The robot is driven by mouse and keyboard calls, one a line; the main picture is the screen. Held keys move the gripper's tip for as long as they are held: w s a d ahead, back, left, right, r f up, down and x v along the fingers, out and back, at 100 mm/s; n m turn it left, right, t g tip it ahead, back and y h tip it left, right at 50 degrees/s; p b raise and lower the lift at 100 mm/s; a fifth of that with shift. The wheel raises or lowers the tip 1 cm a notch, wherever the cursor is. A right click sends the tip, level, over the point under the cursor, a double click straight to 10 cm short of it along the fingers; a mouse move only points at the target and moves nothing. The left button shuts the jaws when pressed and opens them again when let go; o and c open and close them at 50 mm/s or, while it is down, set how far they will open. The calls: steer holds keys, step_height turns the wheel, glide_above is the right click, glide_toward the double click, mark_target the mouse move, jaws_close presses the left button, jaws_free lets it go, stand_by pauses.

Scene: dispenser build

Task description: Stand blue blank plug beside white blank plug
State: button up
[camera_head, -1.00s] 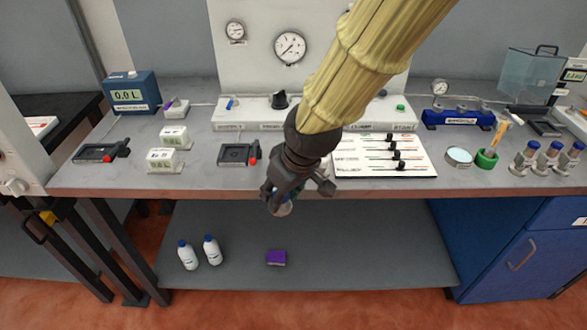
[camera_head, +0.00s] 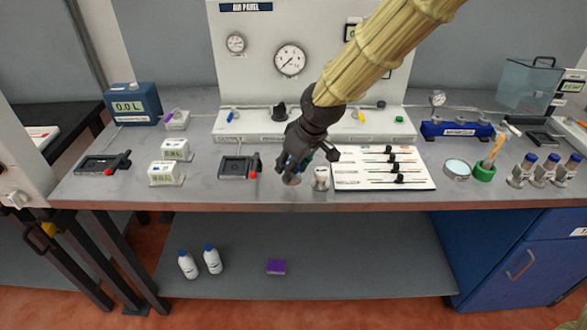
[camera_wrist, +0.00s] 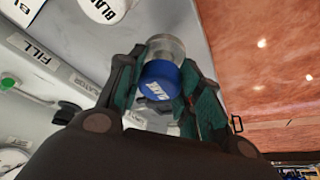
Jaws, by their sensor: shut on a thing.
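My gripper (camera_head: 294,168) is shut on the blue blank plug (camera_wrist: 160,82), a clear-grey cylinder with a blue lettered cap. In the wrist view the cap faces the camera, between the teal finger pads. In the head view only the plug's grey lower end (camera_head: 292,180) shows below the fingers, and it looks upright. The white blank plug (camera_head: 321,179) stands on the bench just right of it, with a small gap. Its white lettered top also shows in the wrist view (camera_wrist: 107,8). I cannot tell whether the blue plug touches the bench.
The white slider board (camera_head: 383,180) lies just right of the white plug. A dark tray-like device (camera_head: 237,168) lies to the left. The bench's front edge (camera_head: 300,204) is close below the plugs. The air panel's base (camera_head: 330,125) stands behind.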

steer(key=shift+w+d, duration=0.15)
steer(key=shift+w, duration=0.55)
steer(key=shift+w+f, duration=0.1)
steer(key=shift+f, duration=0.15)
steer(key=shift+f+p, duration=0.5)
steer(key=shift+f, duration=1.05)
steer(key=o, duration=1.1)
steer(key=shift+f, duration=0.1)
steer(key=b+v, duration=0.1)
steer(key=v, duration=1.1)
